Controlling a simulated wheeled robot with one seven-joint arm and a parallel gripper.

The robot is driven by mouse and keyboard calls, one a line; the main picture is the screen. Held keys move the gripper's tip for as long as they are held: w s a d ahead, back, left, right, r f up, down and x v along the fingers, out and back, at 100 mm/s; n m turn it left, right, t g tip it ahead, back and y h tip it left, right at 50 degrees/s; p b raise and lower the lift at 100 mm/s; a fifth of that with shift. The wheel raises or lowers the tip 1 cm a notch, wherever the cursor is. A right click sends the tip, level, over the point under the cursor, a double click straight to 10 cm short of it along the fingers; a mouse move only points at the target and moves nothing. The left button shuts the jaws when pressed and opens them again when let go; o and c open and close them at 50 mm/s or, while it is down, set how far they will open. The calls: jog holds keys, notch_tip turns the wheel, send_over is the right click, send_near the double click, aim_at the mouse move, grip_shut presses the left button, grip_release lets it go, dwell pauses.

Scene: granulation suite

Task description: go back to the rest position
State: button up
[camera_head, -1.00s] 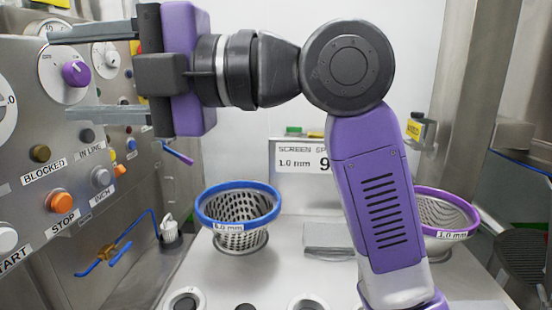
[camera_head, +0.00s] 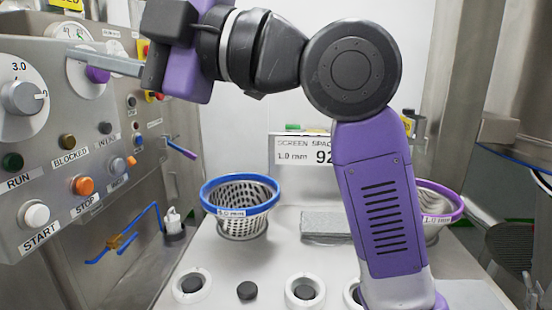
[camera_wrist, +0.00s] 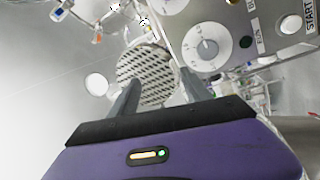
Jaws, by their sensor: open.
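My gripper is at the upper left of the head view, raised in front of the control panel (camera_head: 60,150). Only one of its fingers shows clearly there, reaching left across the panel near a purple knob (camera_head: 98,75). In the wrist view both fingers of my gripper (camera_wrist: 158,92) stand apart with nothing between them. Behind them in that view is a round perforated metal screen (camera_wrist: 145,68). My arm is bent, with its elbow at the upper middle of the head view.
A blue-rimmed basket (camera_head: 240,205) and a purple-rimmed basket (camera_head: 437,203) stand on the metal bench (camera_head: 270,265). A grey block (camera_head: 326,225) and a sign (camera_head: 300,150) are between them. Round white-ringed fittings (camera_head: 192,286) line the front. A blue hose (camera_head: 125,235) hangs left.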

jog(key=w+d+f+m+t+h, duration=0.2)
jog(key=w+d+f+m+t, duration=0.2)
jog(key=d+f+m+t, duration=0.4)
jog(key=w+d+f+m+t+h, duration=0.2)
jog(key=w+d+f+m+t, duration=0.3)
jog(key=m, duration=0.5)
jog(key=s+d+f+m+t+h, duration=0.3)
jog(key=d+f+m+h, duration=0.25)
jog(key=f, duration=0.35)
jog(key=s+d+f+m+t+h, duration=0.25)
jog(key=d+f+m+h, duration=0.25)
jog(key=d+f, duration=0.3)
jog(key=s+d+f+m+g+h, duration=0.1)
jog(key=s+d+f+g+h, duration=0.2)
jog(key=s+f, duration=0.7)
jog(key=s+d+f+g+h, duration=0.15)
jog(key=s+d+f, duration=0.4)
jog(key=s, duration=0.85)
jog(key=s+d+f+m+g+h, duration=0.1)
jog(key=s+d+f+g, duration=0.15)
jog(key=s+f, duration=0.85)
notch_tip(320, 180, up, 16)
jog(key=p, duration=1.4)
jog(key=shift+f+g, duration=0.2)
jog(key=shift+g, duration=0.25)
jog(key=shift+s, duration=0.1)
